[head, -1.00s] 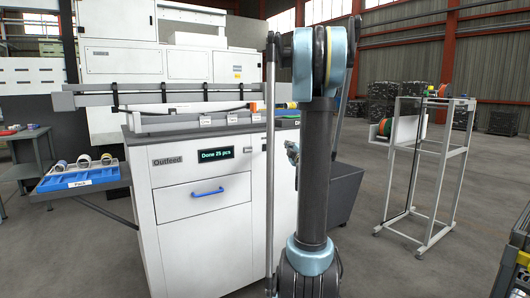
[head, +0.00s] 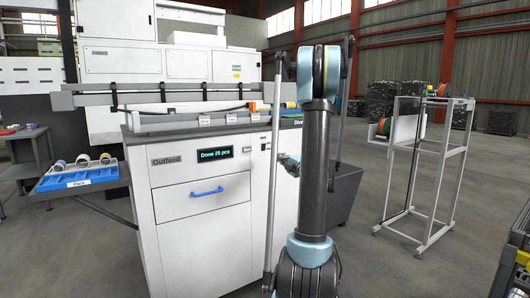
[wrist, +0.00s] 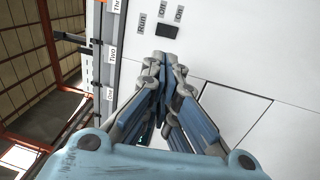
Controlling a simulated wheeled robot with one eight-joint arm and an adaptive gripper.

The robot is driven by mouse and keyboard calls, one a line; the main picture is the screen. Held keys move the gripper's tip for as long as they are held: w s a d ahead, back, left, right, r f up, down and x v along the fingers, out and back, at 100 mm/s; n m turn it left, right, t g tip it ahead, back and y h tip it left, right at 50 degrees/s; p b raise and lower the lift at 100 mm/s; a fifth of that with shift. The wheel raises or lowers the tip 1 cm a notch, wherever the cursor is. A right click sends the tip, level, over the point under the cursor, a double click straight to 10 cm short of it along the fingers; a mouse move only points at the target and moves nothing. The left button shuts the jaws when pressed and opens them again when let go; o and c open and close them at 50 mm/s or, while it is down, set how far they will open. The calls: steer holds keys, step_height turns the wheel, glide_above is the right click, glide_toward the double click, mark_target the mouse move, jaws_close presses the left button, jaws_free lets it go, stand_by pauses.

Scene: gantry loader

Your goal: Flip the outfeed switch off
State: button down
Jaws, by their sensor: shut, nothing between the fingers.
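The outfeed cabinet (head: 178,240) is white and labelled "Outfeed", and its display (head: 213,153) reads "Done 25 pcs". In the wrist view a small dark switch (wrist: 167,30) sits on the white panel, beside labels "Run", "On" and "Off". Which way it is set is too small to tell. My gripper (wrist: 166,58) is shut and empty, with its fingertips just below the switch in the picture; I cannot tell whether they touch the panel. In the head view my gripper (head: 289,164) shows partly behind my arm, at the cabinet's right side.
A drawer with a blue handle (head: 207,192) is on the cabinet front. A blue tray (head: 78,179) labelled "Pack" sticks out at the left. A dark bin (head: 345,190) stands behind my arm. A grey frame rack (head: 440,185) stands at right, with open floor between.

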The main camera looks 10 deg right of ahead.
glide_toward(261, 145)
steer(key=x, duration=0.5)
steer(key=shift+w+a+f, duration=0.1)
steer(key=shift+a, duration=0.15)
steer(key=shift+w+a, duration=0.1)
steer(key=shift+w, duration=0.2)
steer(key=shift+w+a+r, duration=0.15)
steer(key=shift+w+r, duration=0.05)
steer(key=shift+w, duration=0.1)
steer(key=r+v, duration=0.3)
steer(key=v, duration=1)
steer(key=shift+s+d, duration=0.3)
steer(key=shift+s, duration=0.15)
steer(key=shift+r, duration=0.15)
